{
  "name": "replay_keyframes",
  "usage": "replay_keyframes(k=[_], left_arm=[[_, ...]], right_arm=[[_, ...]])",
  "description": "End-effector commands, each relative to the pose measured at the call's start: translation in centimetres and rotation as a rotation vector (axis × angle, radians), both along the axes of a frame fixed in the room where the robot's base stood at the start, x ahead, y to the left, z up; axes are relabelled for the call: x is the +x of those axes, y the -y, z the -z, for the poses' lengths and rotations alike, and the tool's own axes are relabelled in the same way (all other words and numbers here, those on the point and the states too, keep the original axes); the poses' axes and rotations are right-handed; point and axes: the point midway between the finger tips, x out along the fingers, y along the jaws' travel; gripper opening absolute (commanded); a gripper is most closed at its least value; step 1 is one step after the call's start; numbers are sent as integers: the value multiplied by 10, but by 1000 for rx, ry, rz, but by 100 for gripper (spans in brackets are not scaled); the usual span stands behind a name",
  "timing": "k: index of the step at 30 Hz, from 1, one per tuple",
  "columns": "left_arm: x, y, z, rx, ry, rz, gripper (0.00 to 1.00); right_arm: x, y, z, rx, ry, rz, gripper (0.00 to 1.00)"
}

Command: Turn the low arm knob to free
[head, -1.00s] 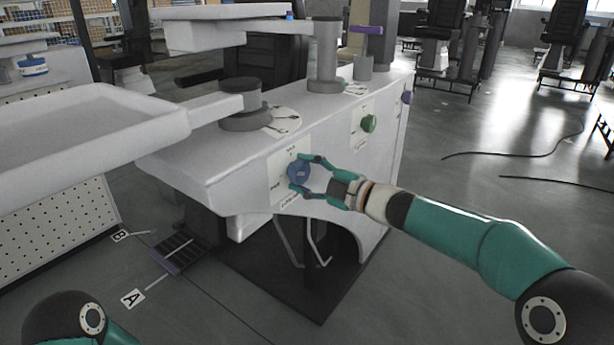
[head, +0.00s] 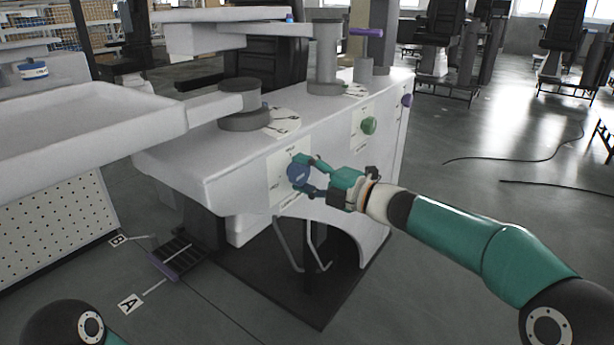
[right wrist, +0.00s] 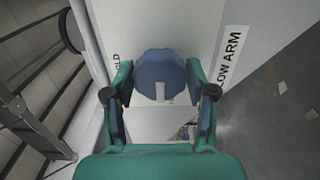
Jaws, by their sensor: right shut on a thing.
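The blue low arm knob (head: 298,174) sits on a white label plate (head: 280,191) on the side of the white column housing. My right gripper (head: 307,177) is shut on the knob, with one finger on each side of its rim. In the right wrist view the blue knob (right wrist: 161,76) lies between the two fingertips of my right gripper (right wrist: 160,85). "LOW ARM" is readable to its right and part of "HOLD" to its left. A light mark shows on the knob's lower edge. My left gripper is out of view.
A green knob (head: 369,125) and a purple knob (head: 407,100) sit further along the housing. A white tray (head: 90,122) on a swing arm reaches out at the left. A purple pedal (head: 163,266) is on the floor. The floor at right is mostly open.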

Motion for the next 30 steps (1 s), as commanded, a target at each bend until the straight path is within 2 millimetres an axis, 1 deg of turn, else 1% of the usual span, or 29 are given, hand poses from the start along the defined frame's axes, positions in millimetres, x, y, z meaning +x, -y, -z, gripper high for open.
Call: replay_keyframes(k=[1, 7, 8, 12, 23, 26, 30], left_arm=[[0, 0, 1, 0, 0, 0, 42], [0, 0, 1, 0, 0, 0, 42], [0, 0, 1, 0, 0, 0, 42], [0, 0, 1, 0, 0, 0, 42], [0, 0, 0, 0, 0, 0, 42], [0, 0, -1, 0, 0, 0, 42], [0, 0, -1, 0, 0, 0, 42]], right_arm=[[-3, -4, 7, -11, -3, -15, 21], [-3, -4, 7, -11, -3, -15, 21], [-3, -4, 7, -11, -4, -16, 57], [-3, -4, 6, -10, -4, -13, 80], [-2, 0, 3, -6, -2, -6, 80], [-6, 6, 2, -5, -3, -4, 80], [-18, 23, 3, -5, -3, -3, 80]])
